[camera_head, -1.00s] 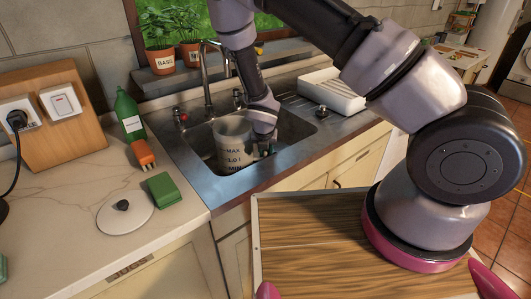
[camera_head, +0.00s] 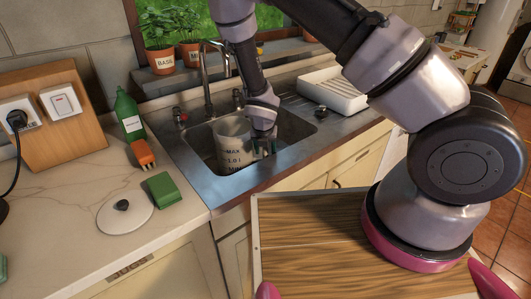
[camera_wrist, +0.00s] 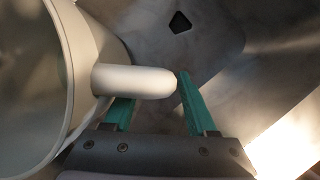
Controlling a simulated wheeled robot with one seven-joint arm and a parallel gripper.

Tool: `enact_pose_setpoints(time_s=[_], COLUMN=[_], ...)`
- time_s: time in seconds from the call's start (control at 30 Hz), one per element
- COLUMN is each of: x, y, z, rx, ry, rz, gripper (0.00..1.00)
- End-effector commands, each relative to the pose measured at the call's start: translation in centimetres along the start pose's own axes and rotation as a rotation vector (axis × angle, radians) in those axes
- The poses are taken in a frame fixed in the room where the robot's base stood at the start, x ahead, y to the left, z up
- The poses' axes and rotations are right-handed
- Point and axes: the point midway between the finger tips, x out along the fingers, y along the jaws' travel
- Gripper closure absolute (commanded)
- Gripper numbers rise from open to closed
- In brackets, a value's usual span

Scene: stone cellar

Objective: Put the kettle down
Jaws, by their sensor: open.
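The kettle (camera_head: 232,153), a pale open-topped vessel with dark level marks, stands roughly upright in the sink basin (camera_head: 292,128). My gripper (camera_head: 265,148) is at its right side, low in the basin. In the wrist view the kettle (camera_wrist: 30,90) fills the left, and its pale handle (camera_wrist: 140,81) sticks out to the right. My gripper's green fingers (camera_wrist: 158,100) are open, with the handle across the space at their tips. The handle overlaps the left finger; its end is close to the right fingertip. Contact there is unclear. The kettle's base is hidden by the sink edge.
The tap (camera_head: 207,85) stands behind the kettle. A white lid (camera_head: 125,214), a green sponge (camera_head: 164,190), an orange-topped brush (camera_head: 143,153) and a green bottle (camera_head: 129,115) are on the left counter. A white dish rack (camera_head: 335,97) is right of the basin.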

Motion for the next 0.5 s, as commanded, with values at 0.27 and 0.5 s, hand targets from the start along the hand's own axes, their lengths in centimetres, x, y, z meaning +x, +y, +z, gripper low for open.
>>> enact_pose_setpoints(time_s=[0.27,0.5], x=[-6.2,-9.4], y=[0.1,0.0], z=[0.1,0.0], rx=[0.0,0.0], ry=[-0.002,0.0], rz=[0.004,0.001], gripper=[0.43,0.43])
